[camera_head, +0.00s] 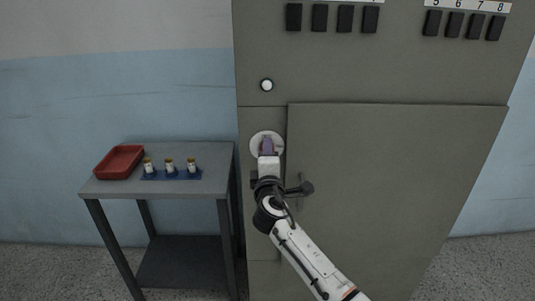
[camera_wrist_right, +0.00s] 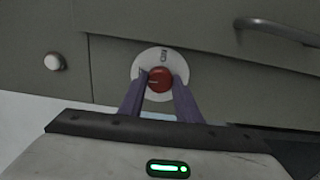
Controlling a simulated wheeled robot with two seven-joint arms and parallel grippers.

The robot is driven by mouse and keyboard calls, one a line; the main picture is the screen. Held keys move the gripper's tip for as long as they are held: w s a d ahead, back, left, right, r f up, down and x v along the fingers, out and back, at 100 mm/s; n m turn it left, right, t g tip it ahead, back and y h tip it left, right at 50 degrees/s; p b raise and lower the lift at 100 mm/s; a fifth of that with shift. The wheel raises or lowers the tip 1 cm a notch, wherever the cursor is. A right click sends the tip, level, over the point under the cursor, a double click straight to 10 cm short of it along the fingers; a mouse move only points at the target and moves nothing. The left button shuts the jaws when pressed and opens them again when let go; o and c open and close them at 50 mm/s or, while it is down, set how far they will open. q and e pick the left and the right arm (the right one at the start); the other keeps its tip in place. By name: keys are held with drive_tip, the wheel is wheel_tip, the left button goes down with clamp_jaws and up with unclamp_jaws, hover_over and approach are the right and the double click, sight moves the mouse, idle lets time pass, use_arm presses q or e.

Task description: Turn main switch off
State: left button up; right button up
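The main switch is a red round knob (camera_wrist_right: 160,79) on a pale round plate (camera_head: 256,140) on the grey cabinet front. In the wrist view the plate carries a small dark label (camera_wrist_right: 164,55). My right gripper (camera_wrist_right: 160,88) is at the switch, with one purple finger on each side of the red knob. The fingers are apart with the knob between them; whether they touch it I cannot tell. In the head view my right gripper (camera_head: 267,146) covers most of the plate and the knob is hidden. My left gripper is in neither view.
A door handle (camera_head: 303,188) sticks out just right of my right wrist. A white round button (camera_head: 267,85) is above the switch. Several black switches (camera_head: 319,17) line the cabinet top. At left, a grey table (camera_head: 215,180) holds a red tray (camera_head: 120,162) and a blue holder (camera_head: 172,175).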

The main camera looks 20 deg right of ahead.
drive_tip(key=o, duration=0.4)
drive_tip(key=shift+o, duration=0.2)
drive_tip(key=v, duration=1)
drive_tip(key=shift+s, duration=0.15)
